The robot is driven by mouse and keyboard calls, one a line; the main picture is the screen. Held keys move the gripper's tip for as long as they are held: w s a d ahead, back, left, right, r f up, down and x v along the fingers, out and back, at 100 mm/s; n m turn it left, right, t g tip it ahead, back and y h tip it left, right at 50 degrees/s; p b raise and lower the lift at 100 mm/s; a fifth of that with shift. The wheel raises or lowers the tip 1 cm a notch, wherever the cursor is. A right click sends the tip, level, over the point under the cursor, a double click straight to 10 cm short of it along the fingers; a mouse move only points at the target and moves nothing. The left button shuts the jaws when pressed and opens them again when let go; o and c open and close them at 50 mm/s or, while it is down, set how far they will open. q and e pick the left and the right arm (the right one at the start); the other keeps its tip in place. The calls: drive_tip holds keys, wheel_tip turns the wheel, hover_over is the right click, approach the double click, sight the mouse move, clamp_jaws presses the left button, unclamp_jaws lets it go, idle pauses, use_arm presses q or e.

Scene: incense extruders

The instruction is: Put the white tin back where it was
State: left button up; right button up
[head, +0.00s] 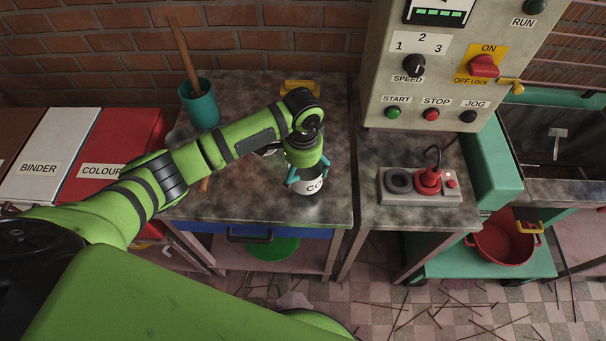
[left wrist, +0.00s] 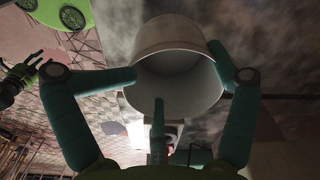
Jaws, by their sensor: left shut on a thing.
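The white tin (head: 309,188) is near the front edge of the middle worktable in the head view, upright, with the letters "CO" showing on its label. My right gripper (left wrist: 30,72) seems to show, dark and small, at the left of the left wrist view.
A teal cup (head: 201,106) with a wooden stick stands at the back left of the worktable (head: 240,192). A yellow item (head: 300,88) lies at the back. The control cabinet (head: 450,65) and a grey button box (head: 395,190) are to the right. Binder and colour bins stand left.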

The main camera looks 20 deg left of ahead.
use_arm(q)
drive_tip(key=shift+f+p, duration=0.35)
drive_tip(key=shift+f, duration=1.6)
drive_tip(key=o, duration=1.1)
drive_tip(key=shift+f, duration=0.1)
wheel_tip(320, 180, up, 12)
drive_tip(key=shift+r+b, duration=0.15)
drive_tip(key=shift+b, duration=0.5)
